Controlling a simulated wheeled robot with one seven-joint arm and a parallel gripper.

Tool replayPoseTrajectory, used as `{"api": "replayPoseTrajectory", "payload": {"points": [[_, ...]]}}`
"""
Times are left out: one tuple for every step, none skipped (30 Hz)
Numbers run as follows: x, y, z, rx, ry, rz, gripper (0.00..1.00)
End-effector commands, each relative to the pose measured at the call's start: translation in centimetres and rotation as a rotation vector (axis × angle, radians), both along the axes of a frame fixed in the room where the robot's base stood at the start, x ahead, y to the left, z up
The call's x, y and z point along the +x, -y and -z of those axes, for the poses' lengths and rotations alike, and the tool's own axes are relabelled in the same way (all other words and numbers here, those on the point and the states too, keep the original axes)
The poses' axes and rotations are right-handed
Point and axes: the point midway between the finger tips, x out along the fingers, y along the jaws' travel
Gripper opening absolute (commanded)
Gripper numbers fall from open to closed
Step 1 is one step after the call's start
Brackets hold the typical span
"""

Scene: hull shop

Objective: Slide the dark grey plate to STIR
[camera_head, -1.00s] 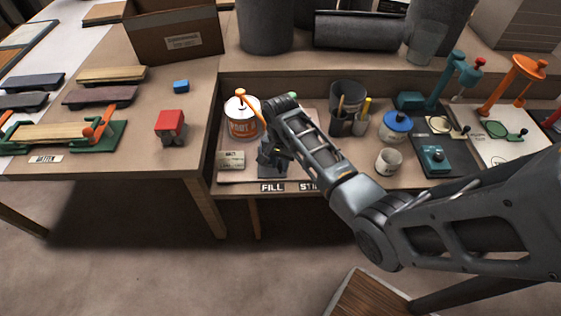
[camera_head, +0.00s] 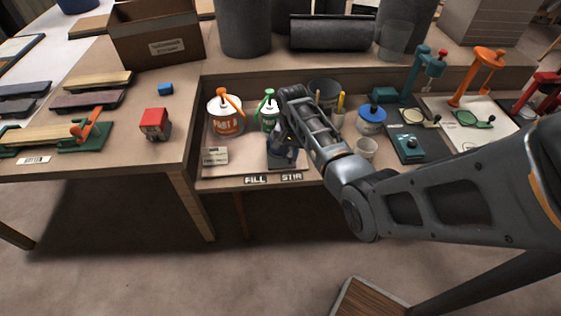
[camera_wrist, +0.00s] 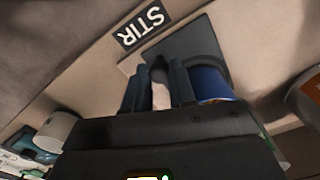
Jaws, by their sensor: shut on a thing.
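The dark grey plate (camera_head: 276,164) lies flat on the bench, just behind the STIR label (camera_head: 291,177) and to the right of the FILL label (camera_head: 255,180). In the wrist view the plate (camera_wrist: 196,40) has its edge close along the STIR label (camera_wrist: 143,25). My gripper (camera_head: 281,143) is low over the plate. In the wrist view its fingers (camera_wrist: 157,80) are shut on a small upright piece at the plate, partly hidden between them. A blue cylindrical thing (camera_wrist: 212,84) stands by the fingers, over the plate.
A white-and-orange paint can (camera_head: 225,122) and a green-topped can (camera_head: 268,118) stand behind to the left. A small card (camera_head: 215,156) lies left of the plate. A white cup (camera_head: 366,149) and a blue-lidded pot (camera_head: 371,120) stand to the right.

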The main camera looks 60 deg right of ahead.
Motion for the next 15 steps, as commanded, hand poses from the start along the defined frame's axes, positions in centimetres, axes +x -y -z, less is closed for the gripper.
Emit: {"api": "replayPoseTrajectory", "payload": {"points": [[-0.5,0.7,-0.3,-0.001,0.001,0.003,0.0],[-0.8,0.9,-0.3,-0.001,0.001,0.003,0.0],[-1.2,1.2,-0.3,-0.001,0.001,0.004,0.0],[-1.4,1.4,-0.3,-0.001,0.001,0.003,0.0],[-1.7,1.6,-0.3,-0.002,0.001,0.003,0.0],[-2.0,1.8,-0.2,-0.002,0.001,0.003,0.0],[-2.2,1.9,-0.2,-0.002,0.001,0.003,0.0],[-2.3,2.0,-0.2,-0.003,0.002,0.002,0.0],[-2.4,2.1,-0.2,-0.003,0.002,0.002,0.0],[-2.5,2.2,-0.1,-0.003,0.001,0.001,0.0],[-2.6,2.2,-0.1,-0.003,0.001,0.001,0.0],[-2.6,2.3,-0.1,-0.003,0.0,0.001,0.0],[-2.6,2.3,-0.1,-0.003,0.0,0.001,0.0],[-2.6,2.3,-0.1,-0.003,0.0,0.002,0.0],[-2.7,2.3,-0.1,-0.003,-0.001,0.002,0.0]]}}
